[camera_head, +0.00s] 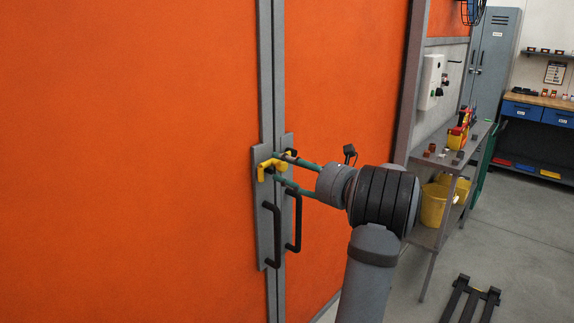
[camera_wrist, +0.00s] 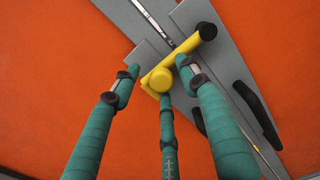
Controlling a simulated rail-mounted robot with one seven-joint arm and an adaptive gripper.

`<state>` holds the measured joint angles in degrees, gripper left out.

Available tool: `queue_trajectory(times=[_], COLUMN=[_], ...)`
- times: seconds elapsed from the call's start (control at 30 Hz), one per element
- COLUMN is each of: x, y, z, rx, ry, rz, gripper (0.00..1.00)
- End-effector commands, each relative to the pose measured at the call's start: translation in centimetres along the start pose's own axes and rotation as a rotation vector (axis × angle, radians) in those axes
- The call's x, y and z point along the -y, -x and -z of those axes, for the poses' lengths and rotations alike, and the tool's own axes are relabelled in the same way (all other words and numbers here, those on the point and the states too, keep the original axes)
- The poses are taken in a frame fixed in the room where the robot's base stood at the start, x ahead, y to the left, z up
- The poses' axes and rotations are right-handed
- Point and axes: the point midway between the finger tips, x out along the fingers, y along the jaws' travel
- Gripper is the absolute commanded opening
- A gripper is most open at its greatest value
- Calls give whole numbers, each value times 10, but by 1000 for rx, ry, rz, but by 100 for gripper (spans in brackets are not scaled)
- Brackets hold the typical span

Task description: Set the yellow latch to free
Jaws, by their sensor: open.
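The yellow latch (camera_head: 264,168) sits on grey plates at the seam of the orange double doors, above the two black handles. In the wrist view the latch (camera_wrist: 194,44) is a yellow bar with a dark end cap at upper right and a round yellow knob at its lower left end. My gripper (camera_head: 277,166) reaches the latch from the right. Its green fingers are open and spread around the knob end in the wrist view (camera_wrist: 160,78). One finger lies on either side and one below. I cannot tell whether any finger touches it.
The black door handles (camera_head: 271,235) hang just below the latch. The orange doors (camera_head: 130,150) fill the left. A grey shelf (camera_head: 450,157) with small items and a yellow bucket (camera_head: 433,205) stands right of my arm. A dark rack (camera_head: 470,300) lies on the floor.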

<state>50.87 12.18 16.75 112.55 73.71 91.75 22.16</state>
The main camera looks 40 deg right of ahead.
Motion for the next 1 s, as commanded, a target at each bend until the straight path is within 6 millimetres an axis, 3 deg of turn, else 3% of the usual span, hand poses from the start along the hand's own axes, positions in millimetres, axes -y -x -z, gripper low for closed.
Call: queue_trajectory(times=[0.27,1.0], x=[0,0], y=[-1,-1], z=[0,0], rx=[0,2], ry=[1,1], rz=[0,1], gripper=[43,0])
